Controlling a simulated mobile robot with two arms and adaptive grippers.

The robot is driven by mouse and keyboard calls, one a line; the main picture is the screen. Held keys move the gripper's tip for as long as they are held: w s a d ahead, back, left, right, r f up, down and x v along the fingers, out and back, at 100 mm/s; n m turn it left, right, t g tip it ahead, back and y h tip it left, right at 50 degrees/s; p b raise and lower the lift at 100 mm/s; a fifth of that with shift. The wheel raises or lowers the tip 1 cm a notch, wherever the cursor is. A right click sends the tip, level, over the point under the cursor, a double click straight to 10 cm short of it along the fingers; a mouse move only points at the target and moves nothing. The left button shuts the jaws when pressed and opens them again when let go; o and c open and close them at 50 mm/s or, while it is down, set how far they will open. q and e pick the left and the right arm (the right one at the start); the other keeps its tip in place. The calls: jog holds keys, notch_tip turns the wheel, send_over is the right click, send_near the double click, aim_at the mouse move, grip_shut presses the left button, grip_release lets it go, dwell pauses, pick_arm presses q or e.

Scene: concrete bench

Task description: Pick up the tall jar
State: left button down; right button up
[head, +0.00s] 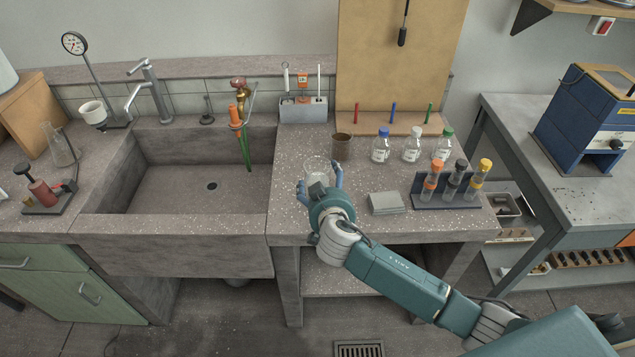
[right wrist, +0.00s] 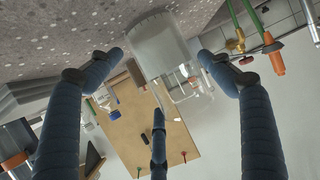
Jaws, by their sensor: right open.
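The tall jar (head: 316,165), a clear glass vessel, stands on the speckled bench (head: 292,150), partly hidden behind my right gripper (head: 319,181). In the right wrist view the tall jar (right wrist: 160,45) shows with a whitish part near the bench and a clear part further out. My right gripper (right wrist: 160,65) has its blue fingers spread, with a fingertip on either side of the jar and a third finger lower in that view. The fingers look open, and I cannot tell whether any touches the glass. My left gripper is not in view.
A brown cup (head: 341,147) stands close behind the jar. Bottles (head: 381,146) and a rack of capped tubes (head: 447,194) stand to the right. Grey flat pads (head: 386,203) lie near the front edge. The sink (head: 185,195) is on the left.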

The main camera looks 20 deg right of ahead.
jog(key=x, duration=0.2)
jog(key=shift+w+f, duration=0.2)
jog(key=shift+w, duration=0.1)
jog(key=shift+r, duration=0.1)
jog(key=c, duration=1.1)
